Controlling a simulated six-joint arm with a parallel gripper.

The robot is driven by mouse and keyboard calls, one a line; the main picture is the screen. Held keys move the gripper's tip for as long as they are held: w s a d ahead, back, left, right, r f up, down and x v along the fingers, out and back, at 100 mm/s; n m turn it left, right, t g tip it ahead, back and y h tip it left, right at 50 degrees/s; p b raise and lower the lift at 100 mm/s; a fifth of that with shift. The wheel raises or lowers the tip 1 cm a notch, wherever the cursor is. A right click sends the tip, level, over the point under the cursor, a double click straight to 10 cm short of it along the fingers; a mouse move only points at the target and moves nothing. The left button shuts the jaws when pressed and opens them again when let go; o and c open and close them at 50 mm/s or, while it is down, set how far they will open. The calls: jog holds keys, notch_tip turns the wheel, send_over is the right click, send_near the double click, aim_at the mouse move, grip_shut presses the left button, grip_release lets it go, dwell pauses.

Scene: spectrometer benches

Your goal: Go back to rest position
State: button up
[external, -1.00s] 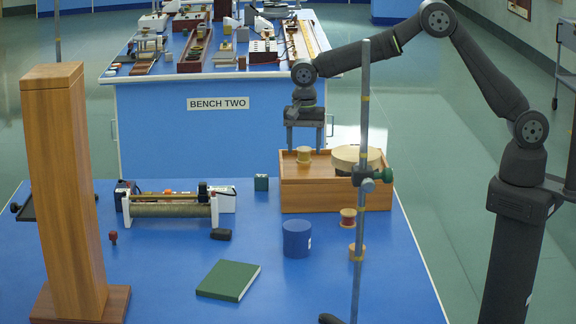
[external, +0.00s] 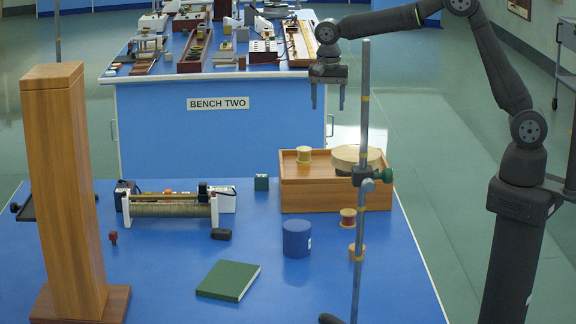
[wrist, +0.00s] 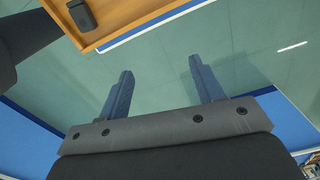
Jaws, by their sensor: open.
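My gripper (external: 328,103) is in the air above and beyond the wooden box at the back right of the near blue bench. Its two fingers point down, apart, with nothing between them. In the wrist view my gripper (wrist: 165,85) also shows two parted fingers over bare green floor.
A tall wooden column (external: 65,180) stands at left. Bench two (external: 200,130) lies behind. Free floor is at right.

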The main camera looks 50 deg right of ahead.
jog(key=s+a+f+m, duration=0.1)
jog(key=s+a+f, duration=0.3)
jog(key=a, duration=0.7)
jog(key=s+a+f, duration=0.3)
jog(key=s+a, duration=0.2)
jog(key=a, duration=0.6)
jog(key=s+a+f+m, duration=0.1)
jog(key=s+a+f, duration=0.3)
jog(key=a, duration=0.7)
jog(key=f, duration=0.7)
jog(key=shift+s+d+f, duration=0.1)
jog(key=shift+s+d, duration=0.05)
jog(key=shift+s, duration=0.2)
